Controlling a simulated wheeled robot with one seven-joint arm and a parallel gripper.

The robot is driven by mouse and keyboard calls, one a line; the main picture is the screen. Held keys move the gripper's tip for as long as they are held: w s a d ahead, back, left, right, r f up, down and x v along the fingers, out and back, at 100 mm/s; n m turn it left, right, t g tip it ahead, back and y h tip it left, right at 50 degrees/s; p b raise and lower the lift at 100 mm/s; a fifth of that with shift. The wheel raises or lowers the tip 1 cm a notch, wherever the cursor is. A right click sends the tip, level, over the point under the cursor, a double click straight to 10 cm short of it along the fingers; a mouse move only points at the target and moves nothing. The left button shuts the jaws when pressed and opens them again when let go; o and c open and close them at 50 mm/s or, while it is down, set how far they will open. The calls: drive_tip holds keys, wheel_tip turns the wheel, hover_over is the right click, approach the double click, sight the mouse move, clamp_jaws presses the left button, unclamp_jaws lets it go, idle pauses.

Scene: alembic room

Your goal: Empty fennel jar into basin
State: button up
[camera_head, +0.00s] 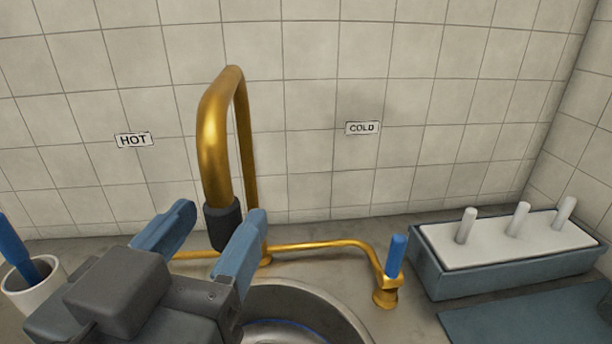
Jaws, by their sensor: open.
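The basin (345,309) is a round metal sink at the bottom of the picture, partly hidden behind my gripper. My gripper (213,222) is in front of the brass faucet, with its two blue fingers apart and nothing seen between them but the view of the faucet behind. The brass faucet (215,130) rises in a tall arch and ends in a dark nozzle (224,222). No jar labelled fennel can be made out in this view.
A blue-handled cold tap (393,256) stands right of the basin, under a COLD sign (362,128). A HOT sign (133,140) is on the left. A white cup (36,286) holds a blue object. A grey-blue box (500,278) with white pegs stands right, near a flat blue-grey mat (530,320).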

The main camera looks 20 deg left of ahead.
drive_tip(key=shift+x, duration=1.35)
drive_tip(key=shift+c, duration=0.4)
clamp_jaws()
